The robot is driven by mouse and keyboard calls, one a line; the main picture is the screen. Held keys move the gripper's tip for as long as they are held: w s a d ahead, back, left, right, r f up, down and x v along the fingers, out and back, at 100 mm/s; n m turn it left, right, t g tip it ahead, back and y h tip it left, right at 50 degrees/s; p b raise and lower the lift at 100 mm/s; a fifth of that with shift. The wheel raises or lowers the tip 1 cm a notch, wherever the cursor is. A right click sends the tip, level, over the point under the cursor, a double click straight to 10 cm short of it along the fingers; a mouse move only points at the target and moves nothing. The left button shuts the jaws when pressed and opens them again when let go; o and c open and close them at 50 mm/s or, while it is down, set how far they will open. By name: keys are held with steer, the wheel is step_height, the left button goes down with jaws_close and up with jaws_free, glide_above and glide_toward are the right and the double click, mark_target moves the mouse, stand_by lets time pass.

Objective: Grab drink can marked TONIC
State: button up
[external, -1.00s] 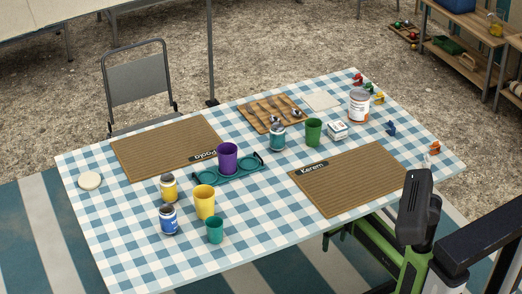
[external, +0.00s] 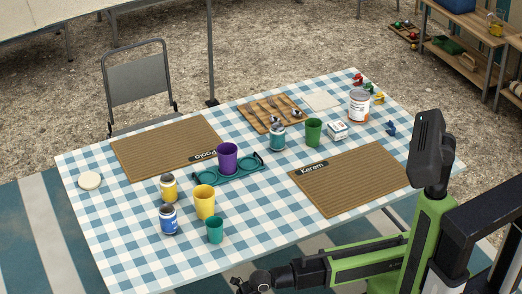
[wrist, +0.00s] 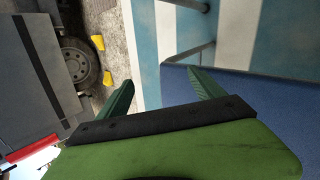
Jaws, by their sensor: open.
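Three small cans stand upright on the checked table: a yellow can (external: 168,188), a blue can (external: 168,219) and a teal can (external: 277,137). Their lettering is too small to read, so I cannot tell which is marked TONIC. My gripper (wrist: 163,92) is open and empty in the wrist view, its two green fingers apart. In the external view my arm reaches left in front of the table's near edge, with its wrist at the bottom of the picture and the fingers not clearly visible. No can shows in the wrist view.
A yellow cup (external: 204,202) and a green cup (external: 215,230) stand close to the blue and yellow cans. A purple cup (external: 227,158) sits in a teal holder (external: 252,168). A green cup (external: 313,132) is beside the teal can. The near right mat (external: 345,180) is bare.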

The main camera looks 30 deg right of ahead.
steer(key=s+a+r+g+p, duration=0.1)
steer(key=s+a+r+p, duration=0.1)
steer(key=s+r+p, duration=0.4)
step_height(320, 180, up, 32)
steer(key=m+t+h+p, duration=0.2)
steer(key=m+h+p, duration=0.2)
steer(key=m+p, duration=2.45)
glide_above(165, 223)
steer(key=d+p, duration=0.5)
steer(key=d, duration=0.2)
steer(key=n, duration=0.4)
steer(key=shift+n, duration=0.25)
steer(key=b+x, duration=1.7)
steer(key=shift+a+f, duration=0.1)
steer(key=shift+f, duration=0.25)
steer(key=shift+r, duration=0.2)
steer(key=c, duration=1.4)
